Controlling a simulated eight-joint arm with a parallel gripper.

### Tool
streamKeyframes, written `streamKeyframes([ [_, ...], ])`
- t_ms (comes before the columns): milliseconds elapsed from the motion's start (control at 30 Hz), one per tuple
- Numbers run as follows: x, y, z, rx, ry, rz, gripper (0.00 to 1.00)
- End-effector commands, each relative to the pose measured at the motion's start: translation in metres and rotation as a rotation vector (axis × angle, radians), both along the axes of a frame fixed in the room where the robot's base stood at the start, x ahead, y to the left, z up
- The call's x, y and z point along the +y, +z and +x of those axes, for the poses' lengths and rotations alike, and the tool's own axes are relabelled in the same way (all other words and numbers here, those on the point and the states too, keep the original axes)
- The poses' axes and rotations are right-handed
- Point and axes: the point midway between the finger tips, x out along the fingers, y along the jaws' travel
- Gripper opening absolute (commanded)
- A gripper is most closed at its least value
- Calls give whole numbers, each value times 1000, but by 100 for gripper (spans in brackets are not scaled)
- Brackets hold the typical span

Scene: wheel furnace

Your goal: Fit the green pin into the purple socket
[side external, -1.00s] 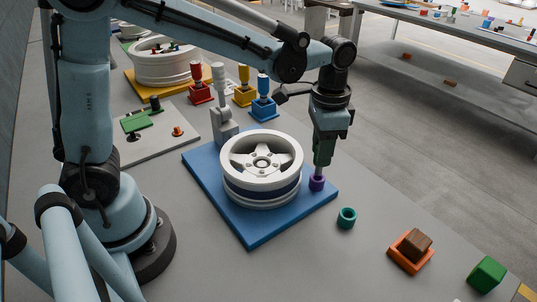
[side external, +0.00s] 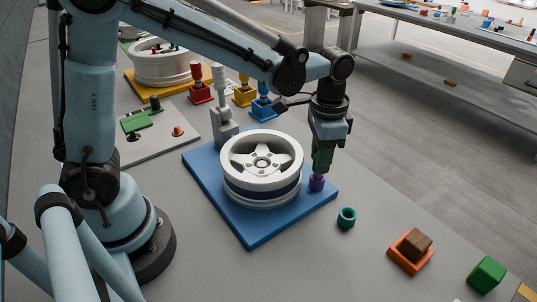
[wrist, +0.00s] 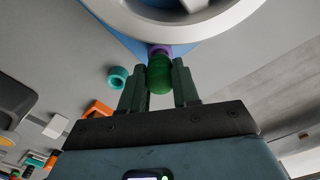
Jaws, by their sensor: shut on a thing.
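My gripper (side external: 321,168) points down over the right corner of the blue base, and its fingers are shut around the green pin. In the wrist view the green pin (wrist: 160,76) shows its rounded end between the two fingers. The purple socket (side external: 316,183) stands on the base just under the fingertips, and it also shows in the wrist view (wrist: 158,49) directly beyond the pin. The pin lines up with the socket, and its far end is hidden there. I cannot tell how deep it sits.
A white wheel (side external: 262,165) lies on the blue base (side external: 250,234) close left of my gripper. A teal ring (side external: 346,218), an orange tray (side external: 396,255) with a brown block (side external: 416,243), and a green block (side external: 487,274) lie to the right. A grey post (side external: 220,118) stands behind the wheel.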

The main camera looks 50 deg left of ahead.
Motion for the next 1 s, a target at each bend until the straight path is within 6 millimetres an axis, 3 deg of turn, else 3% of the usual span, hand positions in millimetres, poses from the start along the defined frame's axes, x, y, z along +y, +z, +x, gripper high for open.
streamKeyframes([
  [933,0,-14,0,0,0,0,0],
  [967,0,-14,0,-1,0,0,32],
  [1000,0,-14,0,-1,0,0,38],
])
